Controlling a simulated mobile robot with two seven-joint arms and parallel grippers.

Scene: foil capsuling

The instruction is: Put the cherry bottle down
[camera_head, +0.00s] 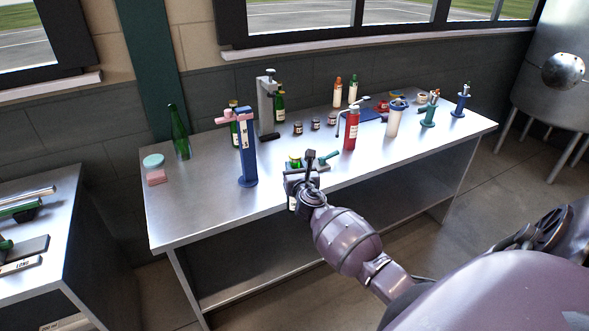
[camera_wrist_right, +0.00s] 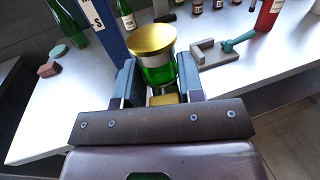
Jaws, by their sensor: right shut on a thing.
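The cherry bottle is the green bottle with a gold top (camera_wrist_right: 158,72) held between the fingers of my right gripper (camera_wrist_right: 161,82). In the head view my right gripper (camera_head: 301,184) is shut on it at the front edge of the metal table. Only its green and gold top (camera_head: 294,161) and part of a pale label below show there; the gripper hides the rest. It looks about upright. I cannot tell whether its base touches anything. My left gripper is not in view.
The steel table (camera_head: 215,206) has bare room at its front left. A blue column stand (camera_head: 247,165) is left of the gripper, and a small clamp with a teal handle (camera_head: 327,158) is right behind it. A red bottle (camera_head: 351,130) and several other bottles stand further back.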

